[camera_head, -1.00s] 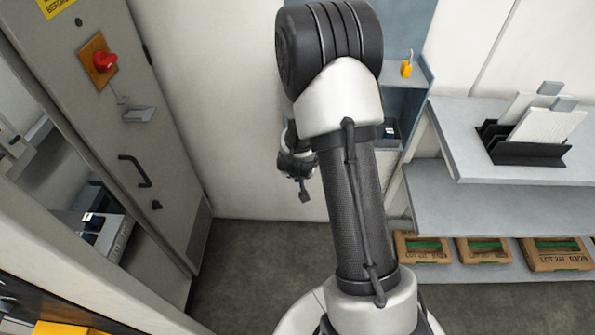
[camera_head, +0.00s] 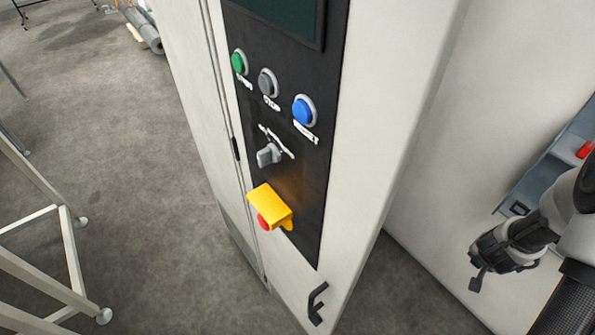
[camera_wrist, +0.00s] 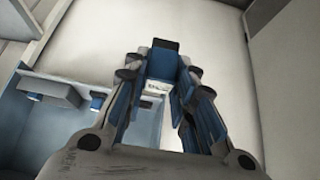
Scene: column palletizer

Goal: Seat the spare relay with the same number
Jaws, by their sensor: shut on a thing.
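My gripper (camera_wrist: 160,95) is shut on a blue block with a dark end (camera_wrist: 165,62) and a pale label, which looks like a relay. Any number on it is too small to read. In the head view my gripper (camera_head: 478,268) is at the right edge, with a small dark piece at its tip, beside the pale wall. No relay socket shows clearly in the head view.
A tall pale cabinet (camera_head: 385,110) with a black control panel (camera_head: 300,185) fills the middle. Its panel has a yellow guard (camera_head: 270,205) over a red button. A blue-grey shelf unit (camera_head: 548,172) stands behind my arm. A white frame (camera_head: 70,250) stands left on open floor.

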